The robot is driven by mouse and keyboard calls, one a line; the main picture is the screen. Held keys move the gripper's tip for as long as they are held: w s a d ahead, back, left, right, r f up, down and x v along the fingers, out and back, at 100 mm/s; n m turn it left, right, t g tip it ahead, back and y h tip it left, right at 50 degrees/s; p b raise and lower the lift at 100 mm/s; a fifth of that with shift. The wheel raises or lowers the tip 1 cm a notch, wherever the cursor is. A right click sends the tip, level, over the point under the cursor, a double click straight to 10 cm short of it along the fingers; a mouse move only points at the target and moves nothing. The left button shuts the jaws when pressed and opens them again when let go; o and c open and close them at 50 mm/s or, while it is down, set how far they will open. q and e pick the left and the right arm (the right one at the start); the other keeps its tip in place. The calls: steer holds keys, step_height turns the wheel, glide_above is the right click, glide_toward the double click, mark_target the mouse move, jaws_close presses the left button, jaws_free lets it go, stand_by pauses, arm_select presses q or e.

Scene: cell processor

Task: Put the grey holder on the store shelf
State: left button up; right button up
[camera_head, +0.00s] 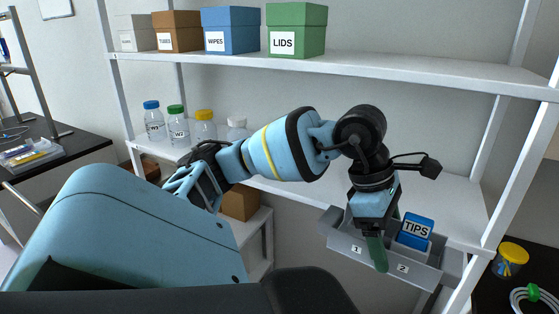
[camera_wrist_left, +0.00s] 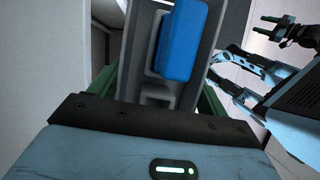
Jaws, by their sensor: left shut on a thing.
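The grey holder (camera_head: 345,240) is a long tray with slots marked 1 and 2. A blue TIPS box (camera_head: 414,231) sits in it towards the right. My left gripper (camera_head: 378,250) is shut on the holder, its green fingers at the holder's middle. In the left wrist view, the holder (camera_wrist_left: 137,50) and the blue box (camera_wrist_left: 182,40) show between the fingers. The holder overlaps the front edge of the middle store shelf (camera_head: 447,190) in the picture; I cannot tell whether they touch. My right gripper (camera_wrist_left: 266,28) shows in the left wrist view, open and apart from the holder.
Several capped bottles (camera_head: 178,126) stand at the middle shelf's left. Labelled boxes (camera_head: 231,30) fill part of the top shelf. The middle shelf's right part looks clear. A white upright (camera_head: 523,160) stands right of the holder. A yellow-lidded jar (camera_head: 511,258) is beyond it.

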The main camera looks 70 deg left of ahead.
arm_select(q)
steer(key=shift+s+a+r+n, duration=0.15)
steer(key=shift+r+n, duration=0.35)
steer(key=shift+r, duration=0.1)
arm_select(e)
steer(key=shift+a+f, duration=0.1)
arm_select(q)
steer(key=shift+a, duration=0.1)
steer(key=p, duration=0.2)
glide_above(401, 203)
steer(key=s, duration=0.1)
steer(key=shift+s+a, duration=0.15)
steer(key=shift+a, duration=0.25)
steer(key=shift+a+f, duration=0.1)
steer(key=shift+a, duration=0.05)
steer(key=shift+f, duration=0.65)
arm_select(e)
steer(key=shift+w+r, duration=0.35)
steer(key=shift+r, duration=0.3)
steer(key=shift+w+r, duration=0.35)
steer(key=shift+r, duration=0.25)
arm_select(q)
steer(key=shift+f, duration=0.2)
steer(key=o, duration=1.4)
arm_select(e)
steer(key=shift+f, duration=0.1)
